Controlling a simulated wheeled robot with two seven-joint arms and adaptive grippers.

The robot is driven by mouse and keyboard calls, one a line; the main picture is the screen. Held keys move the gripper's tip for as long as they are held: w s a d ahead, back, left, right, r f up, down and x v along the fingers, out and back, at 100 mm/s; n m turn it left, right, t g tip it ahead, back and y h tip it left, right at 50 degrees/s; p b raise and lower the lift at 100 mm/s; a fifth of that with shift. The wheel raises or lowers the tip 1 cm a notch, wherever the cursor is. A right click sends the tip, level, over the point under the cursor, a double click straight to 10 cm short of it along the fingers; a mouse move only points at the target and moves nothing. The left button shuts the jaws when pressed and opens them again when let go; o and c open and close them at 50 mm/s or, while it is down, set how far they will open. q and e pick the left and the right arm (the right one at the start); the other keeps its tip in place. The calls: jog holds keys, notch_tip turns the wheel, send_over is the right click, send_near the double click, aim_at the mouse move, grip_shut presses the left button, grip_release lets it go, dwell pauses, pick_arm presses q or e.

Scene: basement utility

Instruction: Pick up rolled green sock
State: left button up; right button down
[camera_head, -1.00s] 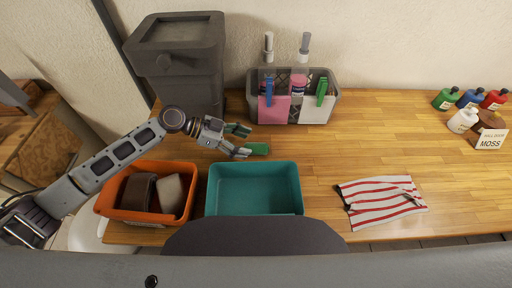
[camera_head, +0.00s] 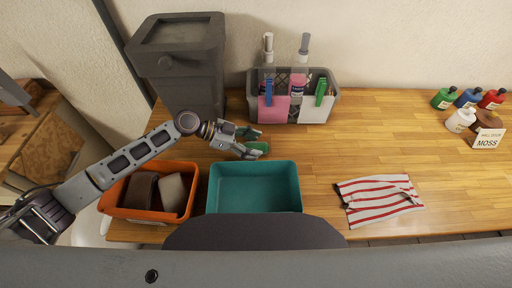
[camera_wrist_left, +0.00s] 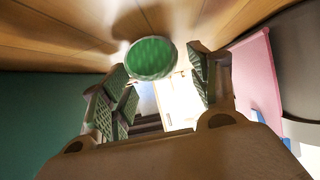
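The rolled green sock (camera_head: 262,147) lies on the wooden table behind the teal bin (camera_head: 254,165). In the left wrist view its round, ribbed green end (camera_wrist_left: 151,58) shows ahead, between the two finger pads. My left gripper (camera_head: 254,143) is open, with its fingers on either side of the sock in the head view. The fingers partly hide the sock there. In the left wrist view gaps show between the sock and both pads (camera_wrist_left: 160,95). My right gripper is in neither view.
An orange bin (camera_head: 119,206) with a brown and a beige item stands left of the teal bin. A grey caddy (camera_head: 328,78) with pens and cards stands behind. A dark grey canister (camera_head: 185,80) is back left. A striped cloth (camera_head: 380,198) lies right; several bottles stand far right.

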aim_at(252, 145)
pick_arm(q)
jog(key=c, duration=0.7)
jog(key=shift+r, duration=0.15)
notch_tip(252, 145, up, 8)
jog(key=shift+r+b, duration=0.1)
jog(key=shift+b, duration=0.65)
jog(key=shift+r, duration=0.75)
